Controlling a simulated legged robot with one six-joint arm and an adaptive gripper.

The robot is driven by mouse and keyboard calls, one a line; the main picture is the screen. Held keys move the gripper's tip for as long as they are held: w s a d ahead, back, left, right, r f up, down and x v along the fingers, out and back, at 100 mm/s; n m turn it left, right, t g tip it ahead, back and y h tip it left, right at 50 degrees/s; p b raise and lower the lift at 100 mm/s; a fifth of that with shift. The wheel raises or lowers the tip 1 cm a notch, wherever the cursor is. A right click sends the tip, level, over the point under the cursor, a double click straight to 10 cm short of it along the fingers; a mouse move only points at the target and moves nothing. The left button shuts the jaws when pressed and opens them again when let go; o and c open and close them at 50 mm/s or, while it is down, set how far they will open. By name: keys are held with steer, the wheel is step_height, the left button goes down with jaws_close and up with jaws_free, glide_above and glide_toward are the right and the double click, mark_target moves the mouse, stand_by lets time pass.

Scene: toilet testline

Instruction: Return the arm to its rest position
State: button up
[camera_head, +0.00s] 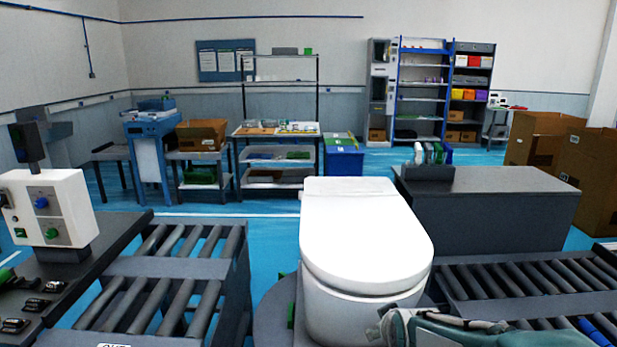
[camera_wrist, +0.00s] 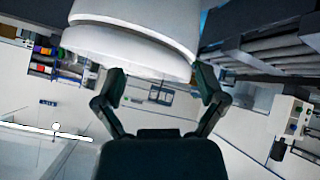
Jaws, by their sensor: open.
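A white toilet (camera_head: 365,235) with its lid down stands on the conveyor line in front of me in the head view. In the wrist view the picture is turned over, and the toilet (camera_wrist: 135,30) fills the top middle. My gripper (camera_wrist: 160,80) shows there with its two dark fingers spread apart and nothing between them. The fingertips reach near the toilet's edge in the picture; I cannot tell whether they touch it. In the head view part of my arm (camera_head: 445,330) shows at the bottom, just right of the toilet's base; the fingers cannot be made out there.
Roller conveyors lie left (camera_head: 165,270) and right (camera_head: 535,280) of the toilet. A white control box (camera_head: 48,208) stands at left. A dark bench (camera_head: 485,205) with bottles is behind at right. Shelves and cardboard boxes (camera_head: 540,135) stand further back. Blue floor is open behind the toilet.

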steer(key=s+r+m+g, duration=0.2)
steer(key=s+r, duration=0.1)
steer(key=s, duration=0.8)
steer(key=s+r+m+g, duration=0.1)
steer(key=s+r+m, duration=0.1)
steer(key=s, duration=0.9)
steer(key=shift+s+r+m+g, duration=0.25)
steer(key=shift+r+m+g, duration=0.15)
steer(key=shift+r, duration=0.35)
